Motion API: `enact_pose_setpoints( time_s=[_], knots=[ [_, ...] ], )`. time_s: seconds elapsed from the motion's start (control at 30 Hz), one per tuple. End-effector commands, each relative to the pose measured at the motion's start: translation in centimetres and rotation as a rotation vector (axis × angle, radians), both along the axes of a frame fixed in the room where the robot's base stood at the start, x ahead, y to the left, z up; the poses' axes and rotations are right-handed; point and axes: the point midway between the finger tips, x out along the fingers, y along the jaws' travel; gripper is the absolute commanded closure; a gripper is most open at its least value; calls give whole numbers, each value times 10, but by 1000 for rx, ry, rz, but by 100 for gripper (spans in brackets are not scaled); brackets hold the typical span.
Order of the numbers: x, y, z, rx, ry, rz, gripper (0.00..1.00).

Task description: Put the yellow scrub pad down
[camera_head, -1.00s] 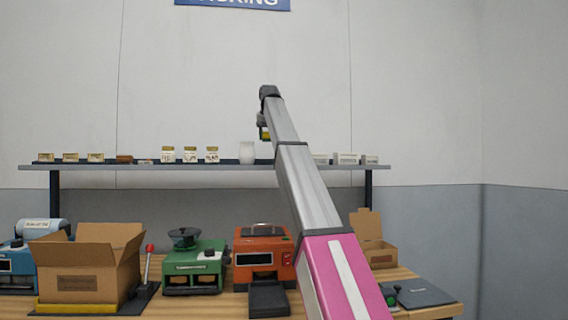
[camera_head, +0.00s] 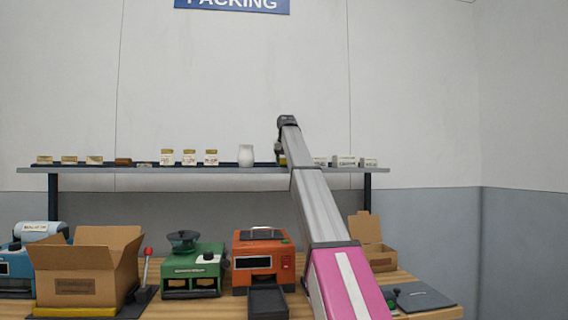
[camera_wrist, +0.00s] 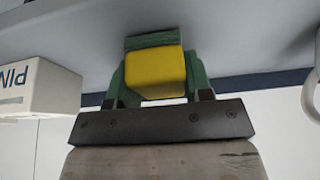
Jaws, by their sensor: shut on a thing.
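The yellow scrub pad (camera_wrist: 156,72) is held between the green fingers of my gripper (camera_wrist: 155,62) in the wrist view. The grey shelf (camera_wrist: 258,30) lies just beyond the pad. I cannot tell whether the pad touches it. In the head view my gripper (camera_head: 281,157) is small and partly hidden by my arm, at the level of the shelf (camera_head: 205,170). It is between the white jar (camera_head: 246,155) and the small white boxes (camera_head: 343,161).
The wrist view shows a white box (camera_wrist: 38,88) at left and a white rounded thing at right edge. Small jars (camera_head: 189,157) stand left on the shelf. Below are a cardboard box (camera_head: 88,272), a green machine (camera_head: 193,268) and an orange machine (camera_head: 262,262).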

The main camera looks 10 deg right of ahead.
Motion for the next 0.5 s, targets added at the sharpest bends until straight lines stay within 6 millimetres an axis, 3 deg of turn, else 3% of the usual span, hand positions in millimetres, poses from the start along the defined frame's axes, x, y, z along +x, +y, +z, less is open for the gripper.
enact_pose_setpoints(
  time_s=[0.37,0.4,0.47,0.5],
  knots=[
    [0,0,-5,0,-1,0,73],
    [0,0,-5,0,-1,0,47],
    [0,0,-4,0,-1,0,28],
    [0,0,-4,0,-1,0,28]
  ],
)
